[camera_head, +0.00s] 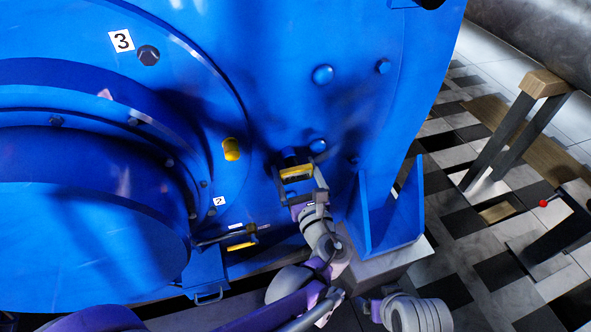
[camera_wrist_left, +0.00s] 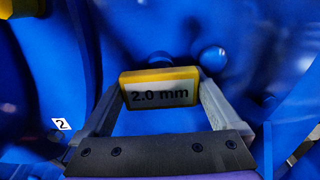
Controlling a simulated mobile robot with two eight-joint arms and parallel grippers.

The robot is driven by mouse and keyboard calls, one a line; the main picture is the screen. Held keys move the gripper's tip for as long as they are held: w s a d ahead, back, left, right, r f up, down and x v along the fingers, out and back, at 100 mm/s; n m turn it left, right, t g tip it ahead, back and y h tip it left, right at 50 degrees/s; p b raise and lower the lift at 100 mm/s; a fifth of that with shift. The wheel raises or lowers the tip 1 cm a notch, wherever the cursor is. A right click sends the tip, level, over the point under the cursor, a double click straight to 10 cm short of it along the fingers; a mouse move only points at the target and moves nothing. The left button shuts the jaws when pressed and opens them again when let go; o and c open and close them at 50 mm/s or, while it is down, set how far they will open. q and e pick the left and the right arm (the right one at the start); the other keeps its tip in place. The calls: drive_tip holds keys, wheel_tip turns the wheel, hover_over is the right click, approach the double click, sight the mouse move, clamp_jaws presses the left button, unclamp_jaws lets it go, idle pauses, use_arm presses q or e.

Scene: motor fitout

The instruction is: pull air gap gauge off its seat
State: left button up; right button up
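The air gap gauge (camera_wrist_left: 160,92) is a yellow block with a pale face reading "2.0 mm". In the head view the gauge (camera_head: 297,173) stands at the lower right of the blue motor housing (camera_head: 275,40). My left gripper (camera_head: 299,180) reaches up to it from below. In the wrist view the left gripper's fingers (camera_wrist_left: 161,100) lie against the gauge's two side edges, so it looks shut on it. The gauge's back and its seat are hidden, and I cannot tell whether they touch.
A yellow plug (camera_head: 231,149) sticks out left of the gauge. A second yellow block (camera_head: 240,246) with dark bars is lower left, near label 2 (camera_head: 219,201). A blue bracket (camera_head: 385,215) stands close on the right. A wooden-topped stand (camera_head: 543,84) is farther right.

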sight(297, 177)
use_arm(q)
drive_tip(key=c, duration=0.8)
drive_tip(key=shift+v, duration=3)
drive_tip(key=p+v, duration=0.1)
drive_tip(key=v, duration=1.4)
drive_tip(key=shift+s, duration=0.15)
